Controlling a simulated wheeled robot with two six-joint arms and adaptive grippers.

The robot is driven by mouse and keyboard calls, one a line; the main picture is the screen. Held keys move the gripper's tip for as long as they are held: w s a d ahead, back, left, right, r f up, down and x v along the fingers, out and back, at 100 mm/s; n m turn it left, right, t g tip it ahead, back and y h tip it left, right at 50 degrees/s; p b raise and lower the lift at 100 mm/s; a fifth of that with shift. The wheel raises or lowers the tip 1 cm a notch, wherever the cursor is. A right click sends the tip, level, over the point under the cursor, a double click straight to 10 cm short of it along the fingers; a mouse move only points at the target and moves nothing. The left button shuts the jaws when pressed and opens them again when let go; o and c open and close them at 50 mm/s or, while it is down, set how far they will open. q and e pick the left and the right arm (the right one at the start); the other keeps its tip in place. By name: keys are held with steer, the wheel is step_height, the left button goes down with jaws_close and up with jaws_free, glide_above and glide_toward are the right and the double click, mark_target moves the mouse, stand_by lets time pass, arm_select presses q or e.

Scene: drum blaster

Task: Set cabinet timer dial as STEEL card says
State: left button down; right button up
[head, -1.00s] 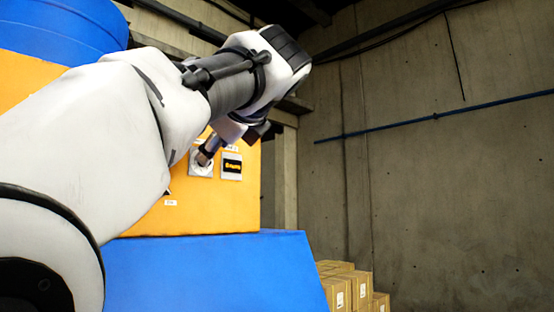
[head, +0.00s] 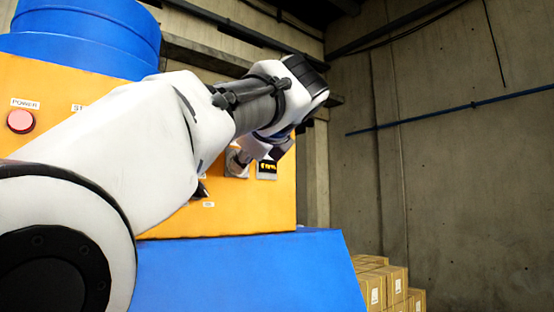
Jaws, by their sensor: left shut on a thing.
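The orange cabinet (head: 270,208) stands on a blue base, with my left arm reaching across its front. My left gripper (head: 240,160) is at the cabinet's front, shut on the timer dial, whose pale plate (head: 236,170) shows only in part. The dial's pointer and scale are hidden or too small to read. A small dark display (head: 267,170) with yellow characters, too small to read, sits just right of the dial. I see no STEEL card. My right gripper is not in view.
A red round button (head: 21,121) under a POWER label is at the left of the cabinet. A dark knob (head: 201,191) shows just below my arm. Cardboard boxes (head: 385,283) are stacked at the lower right. A concrete wall fills the right side.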

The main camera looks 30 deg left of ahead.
arm_select(q)
steer(key=shift+w+f+n+y+b, duration=0.15)
steer(key=shift+n+y+b, duration=1.85)
steer(key=shift+n, duration=2.85)
steer(key=shift+f+n+y+b, duration=0.1)
steer(key=shift+n+y+b, duration=0.7)
steer(key=shift+n+b, duration=3.2)
steer(key=shift+w+f+n+y+b, duration=0.15)
steer(key=shift+n+y+b, duration=1.45)
steer(key=shift+n, duration=4.05)
steer(key=shift+s, duration=0.15)
